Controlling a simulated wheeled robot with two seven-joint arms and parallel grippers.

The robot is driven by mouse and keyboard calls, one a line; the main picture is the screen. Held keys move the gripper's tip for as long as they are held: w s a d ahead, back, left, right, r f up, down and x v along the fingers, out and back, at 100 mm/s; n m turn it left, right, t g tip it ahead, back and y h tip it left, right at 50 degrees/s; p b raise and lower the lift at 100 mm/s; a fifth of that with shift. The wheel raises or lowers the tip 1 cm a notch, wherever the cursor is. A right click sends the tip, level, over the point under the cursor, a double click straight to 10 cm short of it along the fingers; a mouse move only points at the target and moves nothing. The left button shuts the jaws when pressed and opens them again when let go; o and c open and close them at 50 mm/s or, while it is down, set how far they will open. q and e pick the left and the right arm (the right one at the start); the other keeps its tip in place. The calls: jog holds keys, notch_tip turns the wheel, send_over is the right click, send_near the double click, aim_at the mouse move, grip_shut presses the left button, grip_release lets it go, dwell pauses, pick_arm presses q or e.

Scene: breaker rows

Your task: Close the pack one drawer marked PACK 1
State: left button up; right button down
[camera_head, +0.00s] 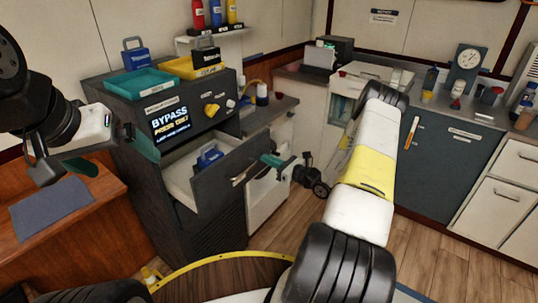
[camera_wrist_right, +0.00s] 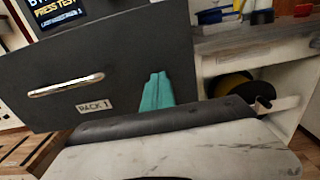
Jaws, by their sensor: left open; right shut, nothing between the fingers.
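The PACK 1 drawer (camera_head: 232,177) is pulled out of the dark cabinet in the head view, with a blue pack (camera_head: 210,156) inside. Its dark front, bar handle (camera_wrist_right: 66,86) and PACK 1 label (camera_wrist_right: 95,106) show in the right wrist view. My right gripper (camera_head: 272,160) is shut and empty, its teal fingers at the right part of the drawer front. The fingers (camera_wrist_right: 156,92) also show in the right wrist view; I cannot tell whether they touch the front. My left gripper (camera_head: 82,165) is open and empty, left of the cabinet.
The cabinet (camera_head: 165,108) carries a BYPASS screen, a teal tray (camera_head: 140,84) and a yellow tray (camera_head: 190,68). A wooden bench (camera_head: 100,210) with a grey mat stands at left. An open white cupboard (camera_wrist_right: 270,65) is right of the drawer. A round table edge (camera_head: 215,260) lies in front.

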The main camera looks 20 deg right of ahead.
jog(key=x, duration=1.5)
jog(key=shift+w+a, duration=0.25)
jog(key=shift+a, duration=0.05)
jog(key=shift+w+a+r, duration=0.1)
jog(key=shift+w+a, duration=0.1)
jog(key=shift+w, duration=0.05)
jog(key=shift+w+r, duration=0.1)
jog(key=shift+r, duration=0.05)
